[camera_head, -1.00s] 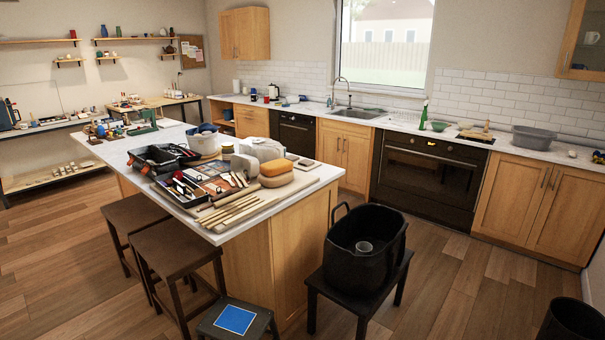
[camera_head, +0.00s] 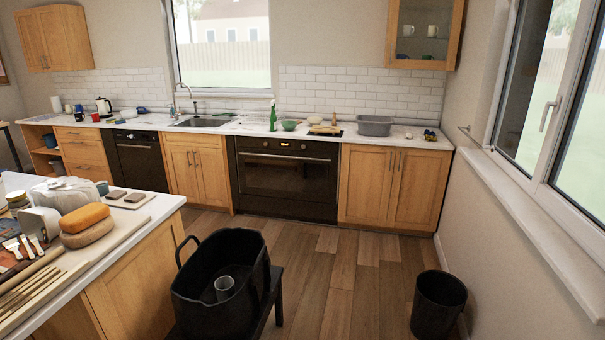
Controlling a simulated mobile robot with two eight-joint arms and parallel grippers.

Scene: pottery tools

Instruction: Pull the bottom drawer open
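A wooden drawer unit (camera_head: 84,150) stands in the back counter at the left, between an open shelf and a black dishwasher. Its drawer fronts look shut. Its lower part, with the bottom drawer front (camera_head: 94,172), shows just above the far edge of the island and is small in view. I cannot tell how much of it the island hides. Neither of my grippers is in view.
The island (camera_head: 150,212), loaded with pottery tools, fills the lower left. A black tub (camera_head: 218,308) sits on a dark stool in front of me. A black bin (camera_head: 438,305) stands at the right near the window wall. Wooden floor (camera_head: 345,275) is free between tub and bin.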

